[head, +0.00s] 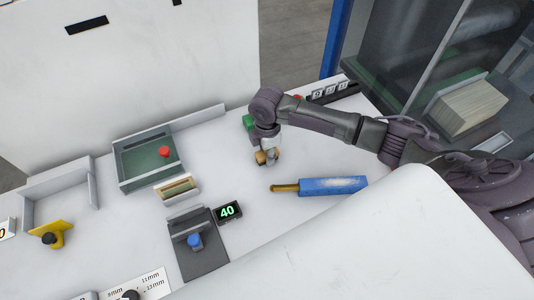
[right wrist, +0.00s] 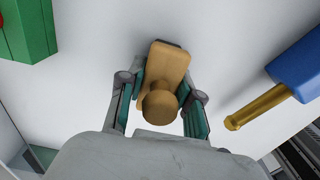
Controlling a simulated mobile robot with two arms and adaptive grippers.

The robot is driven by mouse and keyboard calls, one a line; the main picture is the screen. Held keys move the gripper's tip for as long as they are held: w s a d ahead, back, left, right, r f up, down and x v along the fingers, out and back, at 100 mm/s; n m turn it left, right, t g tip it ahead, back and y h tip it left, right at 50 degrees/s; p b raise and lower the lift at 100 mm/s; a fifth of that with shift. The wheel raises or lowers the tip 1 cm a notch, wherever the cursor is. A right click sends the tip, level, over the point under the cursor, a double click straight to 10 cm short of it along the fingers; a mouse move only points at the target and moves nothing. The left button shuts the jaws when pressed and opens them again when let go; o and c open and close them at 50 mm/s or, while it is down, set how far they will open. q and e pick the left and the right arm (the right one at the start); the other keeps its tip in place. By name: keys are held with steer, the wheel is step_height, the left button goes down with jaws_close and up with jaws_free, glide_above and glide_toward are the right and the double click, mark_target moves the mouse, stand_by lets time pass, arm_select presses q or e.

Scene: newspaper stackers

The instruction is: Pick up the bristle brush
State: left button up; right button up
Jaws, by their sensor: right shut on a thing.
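The bristle brush, a tan wooden block with a round knob and a dark far edge (right wrist: 170,62), sits between the two fingers of my right gripper (right wrist: 161,88) in the right wrist view. The fingers close on its sides. In the head view my right gripper (head: 266,150) points down over the white table, and part of the tan brush (head: 262,157) shows at its tips. The bristles are mostly hidden below, and I cannot tell whether the brush touches the table. My left gripper is not in view.
A blue tool with a brass handle (head: 333,186) lies right of the gripper. A green block (head: 249,121) stands close behind it. Left are a green tray (head: 120,169) with a red knob, a small wooden box (head: 177,188) and a display reading 40 (head: 229,212).

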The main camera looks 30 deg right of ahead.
jaws_close()
steer(key=shift+r, duration=0.15)
